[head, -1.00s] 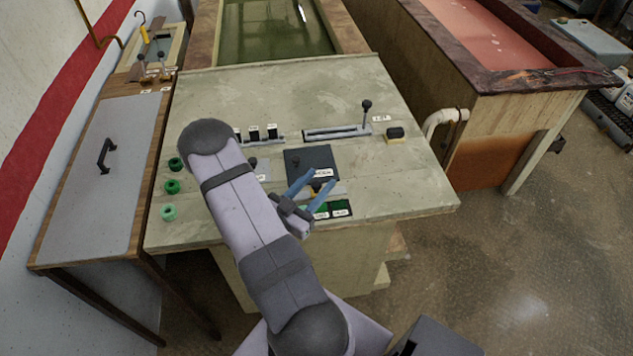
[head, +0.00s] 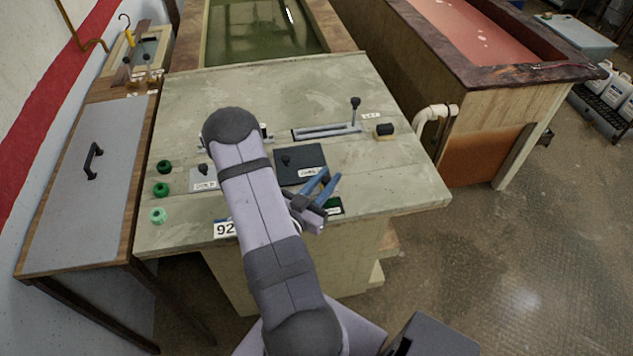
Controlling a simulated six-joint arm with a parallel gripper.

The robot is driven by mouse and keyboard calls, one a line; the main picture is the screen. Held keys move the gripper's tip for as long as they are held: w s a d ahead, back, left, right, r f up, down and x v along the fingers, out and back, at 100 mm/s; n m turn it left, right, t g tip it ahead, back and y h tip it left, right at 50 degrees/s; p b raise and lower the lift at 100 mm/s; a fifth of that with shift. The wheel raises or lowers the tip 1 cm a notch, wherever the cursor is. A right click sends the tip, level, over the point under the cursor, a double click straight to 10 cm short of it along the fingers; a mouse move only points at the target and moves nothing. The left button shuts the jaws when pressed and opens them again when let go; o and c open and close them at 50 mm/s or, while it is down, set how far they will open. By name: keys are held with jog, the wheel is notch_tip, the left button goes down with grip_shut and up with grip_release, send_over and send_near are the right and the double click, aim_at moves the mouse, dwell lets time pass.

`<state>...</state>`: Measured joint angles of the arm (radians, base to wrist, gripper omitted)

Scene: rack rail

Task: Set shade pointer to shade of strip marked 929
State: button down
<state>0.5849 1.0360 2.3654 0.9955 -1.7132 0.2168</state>
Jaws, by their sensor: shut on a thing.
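My gripper (head: 327,180) has blue fingers closed close together over the row of green shade swatches (head: 335,206) near the front of the pale panel. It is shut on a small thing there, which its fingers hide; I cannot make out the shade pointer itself. Only the right end of the swatch row shows, dark green. My arm hides the rest. A white label (head: 224,229) at the panel's front edge reads "92", and my arm covers its right part. The strip it marks is not clearly seen.
Three green round pieces (head: 161,190), darker to lighter towards the front, sit at the panel's left.

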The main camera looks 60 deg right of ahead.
aim_at(325, 183)
jog(key=shift+s, duration=0.15)
jog(key=c, duration=1.9)
grip_release()
jog(key=o, duration=0.4)
jog(key=shift+s+d, duration=0.1)
jog(key=shift+d, duration=0.1)
jog(key=shift+c, duration=0.2)
jog(key=shift+a, duration=0.15)
jog(key=shift+a+f+b, duration=0.1)
jog(key=shift+a+b, duration=0.2)
jog(key=shift+a, duration=0.1)
jog(key=a+b, duration=0.1)
jog(key=a, duration=0.3)
jog(key=shift+b, duration=0.4)
jog(key=shift+a+b, duration=0.3)
jog(key=shift+a, duration=0.85)
